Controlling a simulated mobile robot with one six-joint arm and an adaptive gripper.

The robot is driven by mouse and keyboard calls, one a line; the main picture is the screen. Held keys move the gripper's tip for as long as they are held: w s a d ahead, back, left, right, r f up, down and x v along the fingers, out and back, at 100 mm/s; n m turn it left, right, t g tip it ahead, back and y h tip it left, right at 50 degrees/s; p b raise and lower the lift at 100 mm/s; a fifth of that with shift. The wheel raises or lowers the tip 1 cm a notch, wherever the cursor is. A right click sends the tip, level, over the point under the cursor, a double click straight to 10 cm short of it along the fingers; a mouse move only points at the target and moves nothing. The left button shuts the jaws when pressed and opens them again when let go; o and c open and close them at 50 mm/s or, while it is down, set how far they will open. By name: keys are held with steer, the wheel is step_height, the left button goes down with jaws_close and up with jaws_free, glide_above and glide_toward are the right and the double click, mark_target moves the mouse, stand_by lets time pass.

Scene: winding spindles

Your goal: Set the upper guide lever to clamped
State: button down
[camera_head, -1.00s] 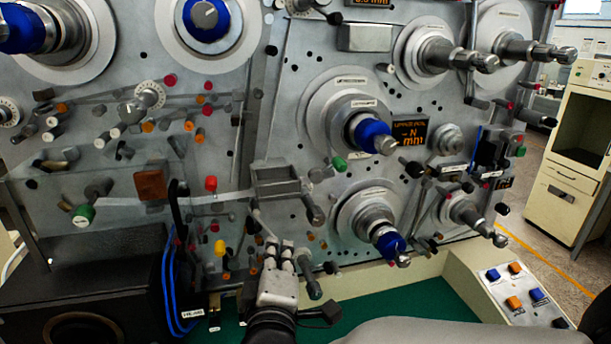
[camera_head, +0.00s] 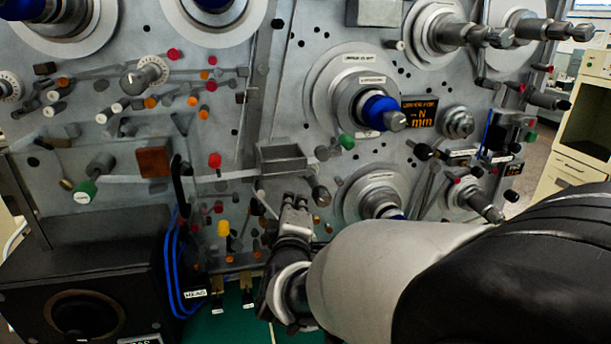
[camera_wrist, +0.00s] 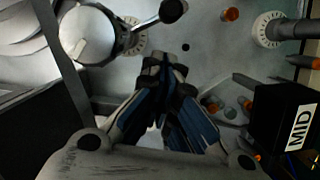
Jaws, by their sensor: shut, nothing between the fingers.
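The machine panel carries several levers, and I cannot tell from any readable label which one is the upper guide lever. A green-knobbed lever (camera_head: 345,141) sits right of a grey box-shaped guide (camera_head: 282,160). A dark-knobbed lever (camera_head: 319,195) hangs below that guide, close to the upper right of my gripper (camera_head: 296,202). My gripper is shut and empty in front of the lower middle of the panel. In the wrist view, my gripper (camera_wrist: 167,68) points at bare panel. A black-knobbed lever (camera_wrist: 172,11) shows just beyond its fingertips, apart from them.
A blue-capped spindle (camera_head: 378,110) and a lower spindle (camera_head: 380,200) stick out to the right. A yellow knob (camera_head: 223,228) and a black box (camera_head: 85,280) lie to the left.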

steer(key=shift+w+d+f, duration=0.1)
steer(key=shift+d+f, duration=0.05)
steer(key=shift+d, duration=0.4)
steer(key=shift+w+d+f, duration=0.1)
steer(key=shift+d, duration=0.45)
